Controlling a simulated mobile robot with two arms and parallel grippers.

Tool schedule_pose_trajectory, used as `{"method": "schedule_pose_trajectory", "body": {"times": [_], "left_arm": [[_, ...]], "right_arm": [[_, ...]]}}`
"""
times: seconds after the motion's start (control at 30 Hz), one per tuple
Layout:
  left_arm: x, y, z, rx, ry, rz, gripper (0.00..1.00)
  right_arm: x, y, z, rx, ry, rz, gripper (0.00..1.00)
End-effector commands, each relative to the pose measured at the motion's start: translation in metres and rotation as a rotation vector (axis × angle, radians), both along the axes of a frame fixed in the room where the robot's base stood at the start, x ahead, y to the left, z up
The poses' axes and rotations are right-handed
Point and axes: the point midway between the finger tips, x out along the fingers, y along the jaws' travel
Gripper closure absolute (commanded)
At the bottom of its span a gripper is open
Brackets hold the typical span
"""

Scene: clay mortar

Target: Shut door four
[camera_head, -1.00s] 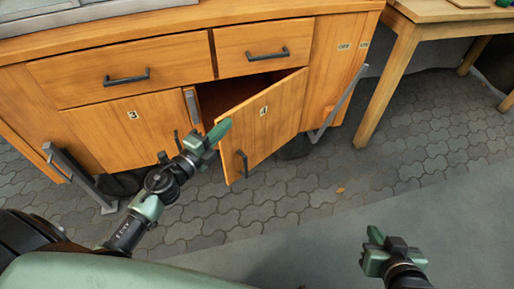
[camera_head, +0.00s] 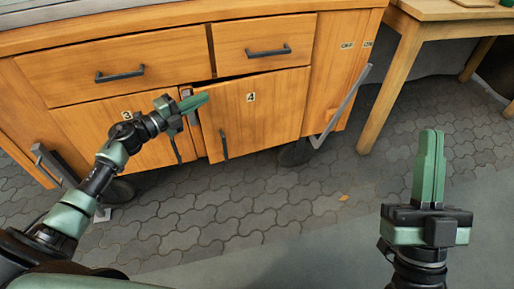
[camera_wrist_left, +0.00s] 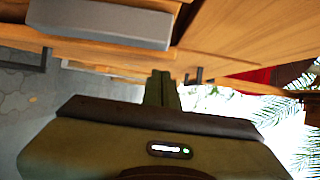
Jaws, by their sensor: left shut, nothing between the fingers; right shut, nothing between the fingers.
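Door four (camera_head: 260,110) is the wooden cabinet door with the "4" label and a dark vertical handle (camera_head: 223,144). In the head view it stands nearly closed, with a thin dark gap along its top and left edges. My left gripper (camera_head: 194,103) is shut and empty at the door's upper left edge; I cannot tell if it touches. Its shut fingers also show in the left wrist view (camera_wrist_left: 162,90). My right gripper (camera_head: 429,165) is shut and empty over the floor at the right, away from the cabinet.
Door three (camera_head: 85,130) is left of door four, partly behind my left arm. Two drawers with dark handles (camera_head: 120,75) (camera_head: 268,51) are above. A wooden table (camera_head: 440,28) stands at the right.

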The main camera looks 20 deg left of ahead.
Motion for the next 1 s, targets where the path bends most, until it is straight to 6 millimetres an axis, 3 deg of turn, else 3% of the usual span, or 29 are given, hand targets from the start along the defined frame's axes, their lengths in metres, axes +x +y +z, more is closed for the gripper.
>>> {"method": "schedule_pose_trajectory", "body": {"times": [0.3,1.0], "left_arm": [[0.0048,0.0046,-0.0002,0.001,0.0,0.0,1.0],[0.0045,0.0024,0.0002,0.001,0.002,-0.001,1.0]], "right_arm": [[-0.009,-0.0012,0.0083,0.019,-0.062,0.004,1.0],[-0.0027,-0.0003,0.0042,0.006,-0.019,0.001,1.0]]}}
